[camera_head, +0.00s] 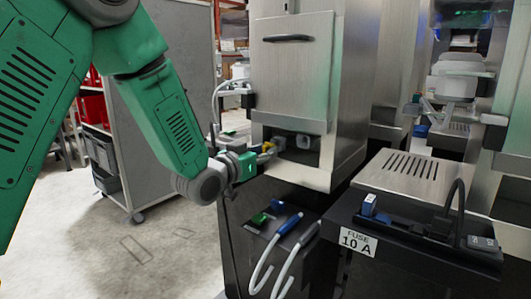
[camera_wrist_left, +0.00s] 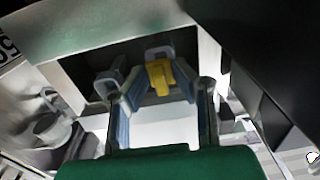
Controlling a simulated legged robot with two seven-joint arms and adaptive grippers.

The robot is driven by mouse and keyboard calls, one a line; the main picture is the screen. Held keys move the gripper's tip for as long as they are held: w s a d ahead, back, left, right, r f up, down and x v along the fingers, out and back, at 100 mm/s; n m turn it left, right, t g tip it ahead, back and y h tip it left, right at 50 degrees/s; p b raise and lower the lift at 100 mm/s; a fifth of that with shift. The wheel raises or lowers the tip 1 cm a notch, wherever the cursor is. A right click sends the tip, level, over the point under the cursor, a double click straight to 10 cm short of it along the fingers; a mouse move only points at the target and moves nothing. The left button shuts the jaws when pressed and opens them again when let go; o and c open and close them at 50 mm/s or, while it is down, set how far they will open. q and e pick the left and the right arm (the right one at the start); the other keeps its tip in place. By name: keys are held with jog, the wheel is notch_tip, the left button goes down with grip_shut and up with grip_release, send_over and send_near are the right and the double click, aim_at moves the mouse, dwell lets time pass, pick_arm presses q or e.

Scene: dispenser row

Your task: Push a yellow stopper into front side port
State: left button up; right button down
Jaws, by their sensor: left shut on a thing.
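My left gripper (camera_head: 262,154) reaches in from the left to the recess in the front of the steel dispenser. It is shut on the yellow stopper (camera_head: 268,147). In the left wrist view the yellow stopper (camera_wrist_left: 160,76) sits between the two fingertips and overlaps the front of a grey port (camera_wrist_left: 159,52). Whether it touches or has entered that port I cannot tell. A second grey port (camera_wrist_left: 107,85) is to the left in the wrist view. In the head view one grey port (camera_head: 303,141) shows clear to the right of the gripper. My right gripper is not in view.
The steel dispenser (camera_head: 290,80) has a dark handle above the recess. Below, a black shelf (camera_head: 250,222) carries blue and green connectors and white cables. At the right stands a black unit labelled "FUSE 10 A" (camera_head: 358,242). A grey cart (camera_head: 175,50) stands behind my left arm.

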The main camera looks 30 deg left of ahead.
pick_arm(q)
jog(key=shift+w+a, duration=0.15)
jog(key=shift+w, duration=0.05)
jog(key=shift+w, duration=0.1)
jog(key=shift+w, duration=0.35)
jog(key=shift+w+d, duration=0.1)
jog(key=shift+d, duration=0.1)
jog(key=shift+w, duration=0.3)
jog(key=o, duration=0.8)
jog(key=shift+c, duration=0.2)
